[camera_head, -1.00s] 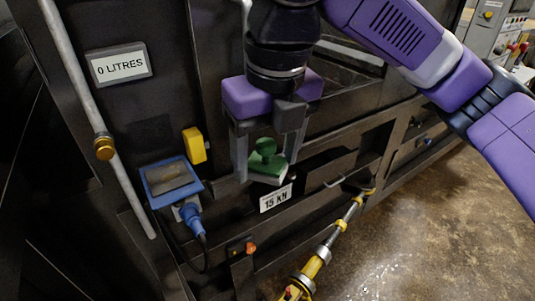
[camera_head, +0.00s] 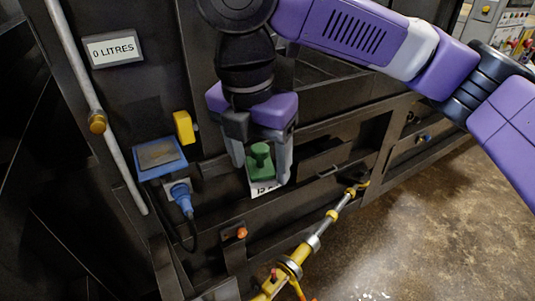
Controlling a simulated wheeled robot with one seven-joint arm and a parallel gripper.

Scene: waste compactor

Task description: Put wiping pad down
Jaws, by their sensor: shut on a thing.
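The wiping pad (camera_head: 261,163) is a green block with a rounded green knob on top. It sits between the fingers of my gripper (camera_head: 262,166), which points down from the purple wrist. My gripper is shut on the pad. The pad covers part of a white label (camera_head: 264,190) on the dark machine front behind it. I cannot tell whether the pad's underside touches anything.
A blue-framed box (camera_head: 160,157) with a blue plug (camera_head: 182,197) and a yellow box (camera_head: 184,127) are left of my gripper. A "0 LITRES" sign (camera_head: 114,48) is at upper left. A yellow-and-silver rod (camera_head: 312,245) slants below right. Brown floor (camera_head: 410,220) lies clear at right.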

